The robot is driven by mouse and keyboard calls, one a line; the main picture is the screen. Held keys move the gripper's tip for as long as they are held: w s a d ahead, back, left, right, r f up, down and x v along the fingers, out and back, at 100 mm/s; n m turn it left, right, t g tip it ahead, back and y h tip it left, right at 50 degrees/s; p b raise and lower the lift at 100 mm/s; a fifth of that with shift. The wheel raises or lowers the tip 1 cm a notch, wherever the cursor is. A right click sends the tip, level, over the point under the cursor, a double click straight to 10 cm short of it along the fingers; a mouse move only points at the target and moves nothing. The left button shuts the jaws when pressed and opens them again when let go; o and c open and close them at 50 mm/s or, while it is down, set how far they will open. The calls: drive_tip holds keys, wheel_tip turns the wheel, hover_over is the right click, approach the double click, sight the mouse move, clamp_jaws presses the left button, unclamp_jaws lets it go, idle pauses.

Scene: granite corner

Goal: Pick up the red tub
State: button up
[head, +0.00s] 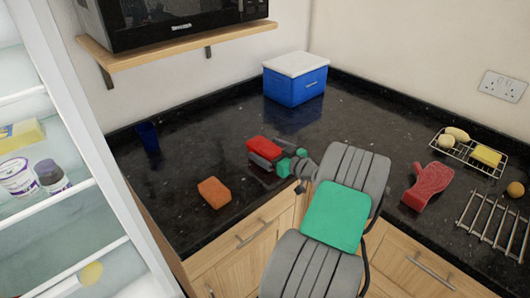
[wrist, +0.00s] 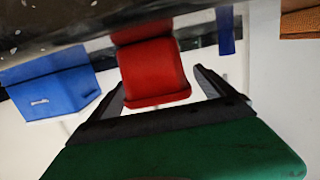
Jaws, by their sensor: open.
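The red tub (head: 263,145) sits on the black granite counter near its front edge, in the middle of the head view. My gripper (head: 270,153) is at the tub, with its grey fingers apart on either side. In the wrist view the tub (wrist: 155,72) shows between the two fingers of my open gripper (wrist: 160,86). White gaps show beside the tub there, more on the right finger's side. I cannot tell whether either finger touches it. Part of the tub's lower side is hidden by a finger in the head view.
An orange block (head: 214,192) lies left of the tub. A blue cup (head: 148,137) and a blue box with white lid (head: 295,80) stand farther back. A shelf (head: 180,42) holds a microwave above.

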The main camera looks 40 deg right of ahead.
drive_tip(key=shift+w+f, duration=0.15)
drive_tip(key=shift+w, duration=0.85)
drive_tip(key=shift+s+d, duration=0.1)
drive_tip(key=c, duration=1.8)
